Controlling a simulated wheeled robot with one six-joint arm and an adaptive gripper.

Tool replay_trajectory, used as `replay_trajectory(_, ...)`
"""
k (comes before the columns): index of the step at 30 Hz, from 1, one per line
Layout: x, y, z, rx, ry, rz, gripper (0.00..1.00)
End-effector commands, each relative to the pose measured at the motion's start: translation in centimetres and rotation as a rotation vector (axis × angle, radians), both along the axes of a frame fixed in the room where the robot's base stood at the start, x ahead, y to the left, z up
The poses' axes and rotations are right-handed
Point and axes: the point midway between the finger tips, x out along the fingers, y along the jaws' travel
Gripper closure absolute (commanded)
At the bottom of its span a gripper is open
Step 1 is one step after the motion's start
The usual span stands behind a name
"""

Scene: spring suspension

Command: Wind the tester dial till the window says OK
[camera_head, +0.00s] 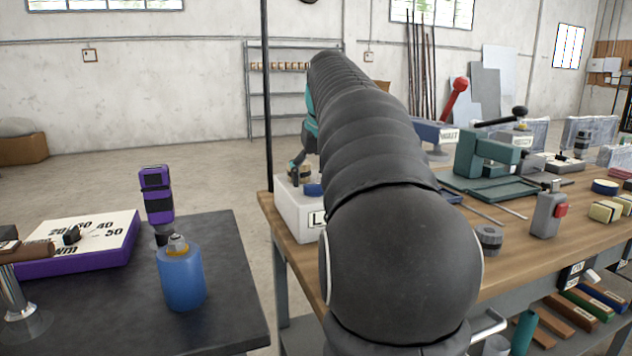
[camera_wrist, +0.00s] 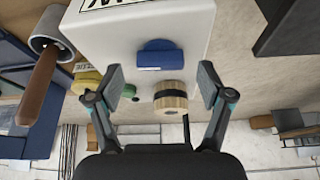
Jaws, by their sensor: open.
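A white box (camera_head: 298,218) with a partly hidden label stands at the left end of the wooden bench; it fills the top of the wrist view (camera_wrist: 190,25). A ribbed tan dial (camera_wrist: 170,100) with a dark band sits on it beside a blue block (camera_wrist: 161,55). In the head view the dial (camera_head: 300,172) shows just under my gripper (camera_head: 299,160). In the wrist view my gripper (camera_wrist: 162,88) is open, one finger on each side of the dial, with gaps on both sides. I cannot make out a window or any OK reading.
A small green knob (camera_wrist: 128,91) and a yellow part (camera_wrist: 88,80) lie near the left finger in the wrist view. In the head view a green clamp-like fixture (camera_head: 487,160) stands farther along the bench. A dark table (camera_head: 215,250) with a blue bottle (camera_head: 181,278) is at left.

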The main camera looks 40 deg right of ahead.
Motion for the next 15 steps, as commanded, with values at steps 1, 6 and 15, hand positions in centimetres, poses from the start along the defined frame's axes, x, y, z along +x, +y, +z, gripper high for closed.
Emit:
replay_trajectory(1, 0.18, -0.03, -0.57, 0.000, 0.001, 0.000, 0.21)
replay_trajectory(6, 0.48, -0.10, -1.23, 0.000, 0.000, 0.001, 0.21)
replay_trajectory(15, 0.53, -0.10, -1.28, 0.000, 0.000, 0.001, 0.28)
